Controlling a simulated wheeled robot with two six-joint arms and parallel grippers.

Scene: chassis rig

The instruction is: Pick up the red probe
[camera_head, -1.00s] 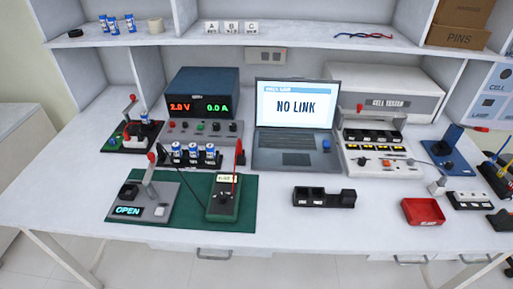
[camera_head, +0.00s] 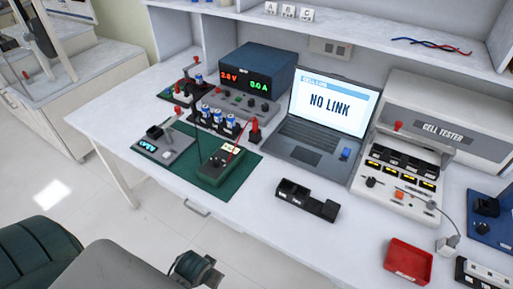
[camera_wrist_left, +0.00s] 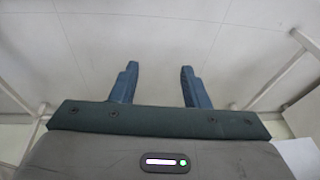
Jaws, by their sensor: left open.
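The meter (camera_head: 222,166) stands on the green mat (camera_head: 190,140), left of the laptop. A thin red line (camera_head: 233,158), which may be the red probe or its lead, runs up from the meter. A small red piece on a dark base (camera_head: 255,130) stands just behind the meter; I cannot tell which is the probe. In the left wrist view my left gripper (camera_wrist_left: 159,68) is open and empty, with its blue fingers apart over pale floor. It is far from the meter. Parts of my arm show at the bottom left of the head view. My right gripper is out of view.
A power supply (camera_head: 257,78), an open laptop (camera_head: 321,115) and a cell tester (camera_head: 445,130) line the back. A black holder (camera_head: 306,201) and a red tray (camera_head: 408,261) stand in front. The bench between the mat and the holder is clear.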

